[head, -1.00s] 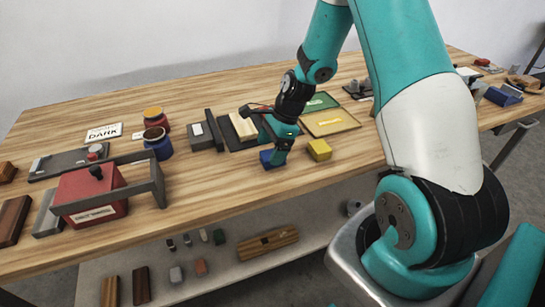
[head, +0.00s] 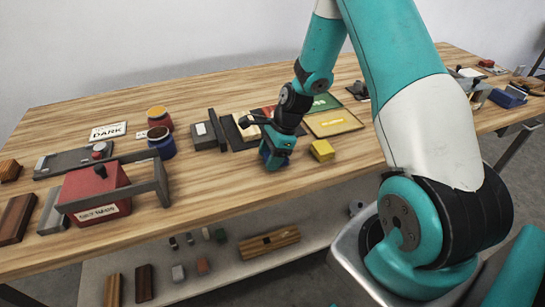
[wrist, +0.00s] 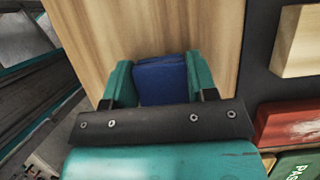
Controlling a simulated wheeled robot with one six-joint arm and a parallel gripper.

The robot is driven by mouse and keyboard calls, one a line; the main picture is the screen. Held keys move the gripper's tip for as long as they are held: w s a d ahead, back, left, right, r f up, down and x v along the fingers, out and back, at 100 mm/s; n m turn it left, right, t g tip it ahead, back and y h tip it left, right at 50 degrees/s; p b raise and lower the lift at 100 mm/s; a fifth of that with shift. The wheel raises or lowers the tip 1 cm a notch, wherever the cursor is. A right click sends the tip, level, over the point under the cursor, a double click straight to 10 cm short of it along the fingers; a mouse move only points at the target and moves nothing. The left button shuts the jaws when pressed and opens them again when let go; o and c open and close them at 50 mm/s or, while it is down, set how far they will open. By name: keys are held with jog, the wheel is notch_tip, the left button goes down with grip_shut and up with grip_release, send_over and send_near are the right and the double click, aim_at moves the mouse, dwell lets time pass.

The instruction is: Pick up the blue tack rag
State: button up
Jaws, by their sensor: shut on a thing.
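The blue tack rag (wrist: 161,82) is a folded blue cloth pad. In the wrist view it sits between the two teal fingers of my gripper (wrist: 160,78), which are shut on it from both sides. In the head view my gripper (head: 275,155) points down at the front part of the wooden bench and hides most of the rag. I cannot tell whether the rag still touches the bench top.
A yellow block (head: 321,150) lies close to the right of my gripper. Behind are a dark tray with a pale block (head: 247,127) and flat panels (head: 333,123). A red box (head: 92,190) stands at left. The bench's front edge is near.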

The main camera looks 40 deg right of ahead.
notch_tip(320, 180, up, 20)
dwell(0.4)
